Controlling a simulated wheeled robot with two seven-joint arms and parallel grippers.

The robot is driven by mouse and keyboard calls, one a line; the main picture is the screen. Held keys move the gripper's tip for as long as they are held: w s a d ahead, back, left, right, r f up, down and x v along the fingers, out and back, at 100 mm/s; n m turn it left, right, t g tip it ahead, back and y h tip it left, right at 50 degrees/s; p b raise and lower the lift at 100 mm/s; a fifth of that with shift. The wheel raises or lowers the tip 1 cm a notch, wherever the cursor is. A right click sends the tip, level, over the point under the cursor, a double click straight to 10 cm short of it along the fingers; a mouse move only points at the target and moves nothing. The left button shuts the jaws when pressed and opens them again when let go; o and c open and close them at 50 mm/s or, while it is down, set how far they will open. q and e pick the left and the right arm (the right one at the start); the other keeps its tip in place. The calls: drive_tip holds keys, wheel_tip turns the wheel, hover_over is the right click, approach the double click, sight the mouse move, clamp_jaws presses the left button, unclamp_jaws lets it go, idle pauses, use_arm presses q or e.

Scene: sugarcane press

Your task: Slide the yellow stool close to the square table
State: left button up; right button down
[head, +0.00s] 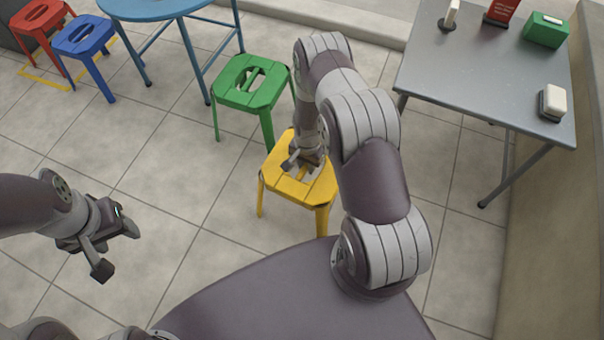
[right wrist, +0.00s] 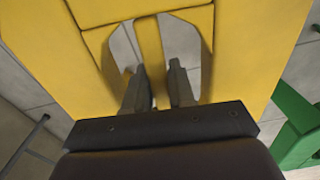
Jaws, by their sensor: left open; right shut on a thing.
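The yellow stool (head: 298,184) stands upright on the tiled floor in front of me, left of the square table. My right gripper (head: 305,160) is at the top of its seat. In the right wrist view, the gripper's fingers (right wrist: 157,85) reach into the slots of the yellow seat (right wrist: 255,45) and are shut on the bar between them. The grey square table (head: 480,80) stands at the upper right, apart from the stool. My left gripper (head: 118,245) is open and empty above the floor at the left.
A green stool (head: 250,85) stands just behind the yellow one. A round blue table (head: 150,8), a blue stool (head: 84,36) and a red stool (head: 40,22) are at the upper left. A green box (head: 545,30) and a white-topped holder (head: 553,103) sit on the square table.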

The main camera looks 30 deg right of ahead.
drive_tip(key=s+d+p, duration=0.1)
drive_tip(key=s+d, duration=0.3)
drive_tip(key=s, duration=0.1)
drive_tip(key=s+d+p, duration=0.1)
drive_tip(key=s+d, duration=0.1)
drive_tip(key=shift+s+p, duration=0.2)
drive_tip(key=shift+p, duration=0.15)
drive_tip(key=shift+s+d, duration=0.55)
drive_tip(key=shift+s, duration=0.1)
drive_tip(key=s+d+p, duration=0.1)
drive_tip(key=s+d, duration=0.6)
drive_tip(key=s, duration=0.2)
drive_tip(key=shift+d+p, duration=0.35)
drive_tip(key=shift+p, duration=0.05)
drive_tip(key=shift+s, duration=0.1)
drive_tip(key=s+d, duration=0.7)
drive_tip(key=s, duration=0.2)
drive_tip(key=shift+s+d+b, duration=0.15)
drive_tip(key=shift+d+b, duration=0.15)
